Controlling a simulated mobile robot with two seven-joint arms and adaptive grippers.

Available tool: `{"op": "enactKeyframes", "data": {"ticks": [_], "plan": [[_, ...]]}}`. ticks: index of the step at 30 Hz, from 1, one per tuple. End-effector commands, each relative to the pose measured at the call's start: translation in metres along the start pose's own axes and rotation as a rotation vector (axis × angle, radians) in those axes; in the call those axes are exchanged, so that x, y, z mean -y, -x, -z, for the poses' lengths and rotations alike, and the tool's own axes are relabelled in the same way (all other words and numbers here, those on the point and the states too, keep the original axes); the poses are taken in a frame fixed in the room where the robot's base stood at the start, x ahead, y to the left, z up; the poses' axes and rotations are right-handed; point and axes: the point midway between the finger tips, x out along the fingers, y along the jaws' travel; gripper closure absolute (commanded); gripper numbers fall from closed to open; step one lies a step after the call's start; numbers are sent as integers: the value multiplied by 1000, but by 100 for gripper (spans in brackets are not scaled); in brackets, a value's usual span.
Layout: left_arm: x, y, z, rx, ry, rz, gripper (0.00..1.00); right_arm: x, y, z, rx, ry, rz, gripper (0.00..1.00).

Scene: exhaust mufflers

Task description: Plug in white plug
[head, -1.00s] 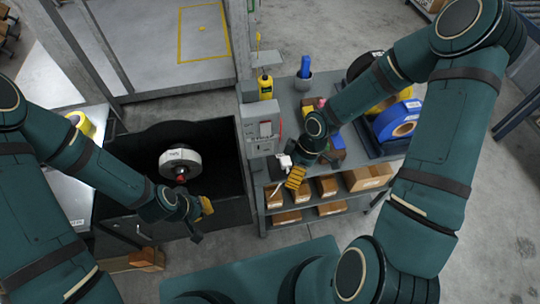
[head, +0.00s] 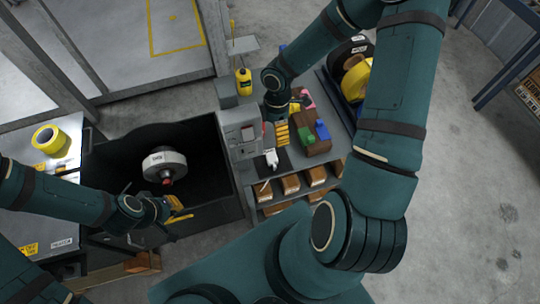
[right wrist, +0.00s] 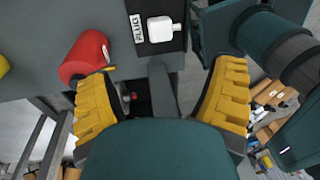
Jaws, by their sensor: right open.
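The white plug (head: 271,158) lies on a black pad at the front left of the grey workbench. In the right wrist view the plug (right wrist: 160,29) lies beside a "PLUG" label (right wrist: 137,28). My right gripper (head: 281,132) is open and empty, with its yellow fingers (right wrist: 163,105) spread apart. It is just beyond the plug in the head view, not around it. The grey electrical box (head: 240,132) stands left of the plug; its socket is too small to make out.
A red rounded object (right wrist: 85,56) lies near the plug in the right wrist view. A yellow bottle (head: 243,82) stands behind the box. The black bin (head: 105,165) holds a white-faced round part (head: 164,164). Shelves with cardboard boxes are below the bench.

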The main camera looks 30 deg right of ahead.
Motion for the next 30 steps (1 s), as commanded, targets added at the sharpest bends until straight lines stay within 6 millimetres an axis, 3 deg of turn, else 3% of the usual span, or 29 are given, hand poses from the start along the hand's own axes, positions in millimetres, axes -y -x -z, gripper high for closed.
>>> {"op": "enactKeyframes", "data": {"ticks": [7,15,21,30], "plan": [[1,-3,-1,1,0,0,100,0,-9,0,-1,0,2,16],[6,-16,-7,13,-4,-1,100,0,-59,1,-1,2,4,16],[8,-21,-10,20,-6,-2,100,0,-83,1,-1,0,2,16],[8,-20,-10,21,-6,-2,100,0,-86,1,-1,-1,0,16]]}}
